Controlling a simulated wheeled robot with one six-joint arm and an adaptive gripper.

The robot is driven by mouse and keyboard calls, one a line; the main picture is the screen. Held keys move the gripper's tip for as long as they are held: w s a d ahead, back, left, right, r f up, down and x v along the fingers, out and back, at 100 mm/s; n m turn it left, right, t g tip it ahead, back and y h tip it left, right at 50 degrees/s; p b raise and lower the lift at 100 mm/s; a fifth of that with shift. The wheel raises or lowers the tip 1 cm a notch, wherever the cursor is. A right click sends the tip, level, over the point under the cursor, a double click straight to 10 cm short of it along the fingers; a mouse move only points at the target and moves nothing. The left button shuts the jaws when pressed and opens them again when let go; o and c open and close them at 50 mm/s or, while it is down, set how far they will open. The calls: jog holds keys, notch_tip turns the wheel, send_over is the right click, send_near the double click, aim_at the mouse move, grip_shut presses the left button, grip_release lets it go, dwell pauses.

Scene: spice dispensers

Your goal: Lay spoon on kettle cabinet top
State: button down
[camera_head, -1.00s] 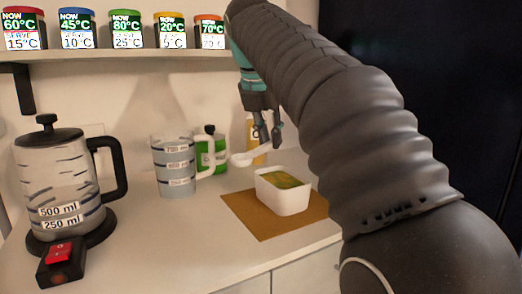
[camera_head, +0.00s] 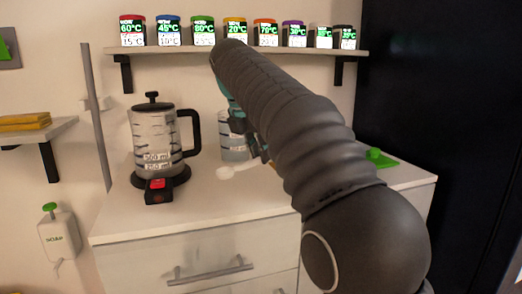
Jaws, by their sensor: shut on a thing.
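My gripper (camera_head: 262,150) is shut on the handle of a white spoon (camera_head: 229,173). The spoon's bowl points left, over or on the white cabinet top (camera_head: 205,205); I cannot tell whether it touches. The clear kettle (camera_head: 155,137) with black lid and handle stands on its dark base on this top, left of the spoon. My arm hides the right middle of the top and part of the gripper.
A black box with a red switch (camera_head: 158,191) sits before the kettle. A measuring jug (camera_head: 234,140) stands behind the spoon, partly covered. A green item (camera_head: 380,158) lies at the right end. Labelled jars (camera_head: 203,32) line the shelf (camera_head: 190,50). The front-middle top is clear.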

aim_at(259, 186)
jog(key=shift+f+b, duration=0.45)
jog(key=shift+f, duration=1.3)
jog(key=shift+f+b, duration=1)
jog(key=shift+b, duration=0.2)
jog(key=c, duration=1)
grip_release()
jog(key=shift+v, duration=3.8)
